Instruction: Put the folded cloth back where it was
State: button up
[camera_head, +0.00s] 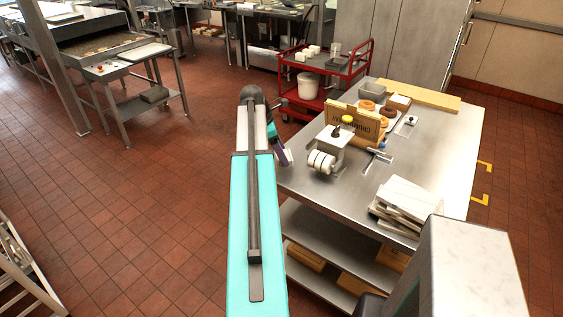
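A pile of flat white and grey layers (403,204) lies at the front right of the steel table (447,150); I cannot tell whether it is cloth. A small grey folded-looking bundle (154,95) lies on the lower shelf of a stand at the upper left; it may be cloth. My gripper (284,156) is partly hidden behind my teal arm, by the table's left edge. Its fingers are too small and covered to tell open from shut, or whether anything is held. It is well to the left of the white pile.
On the table are a device with white rollers (322,161), a wooden sign (355,121), several doughnuts (389,112) and a long wooden board (418,95). A red cart (330,68) stands behind. The tiled floor at left (130,190) is clear.

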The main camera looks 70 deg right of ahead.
jog(key=shift+f, duration=0.8)
jog(key=shift+f+p, duration=0.75)
jog(key=shift+f, duration=1.1)
jog(key=o, duration=1)
jog(key=shift+f, duration=0.1)
jog(key=shift+r, duration=0.2)
jog(key=b+v, duration=0.3)
jog(key=v, duration=0.9)
jog(key=shift+s+f, duration=0.1)
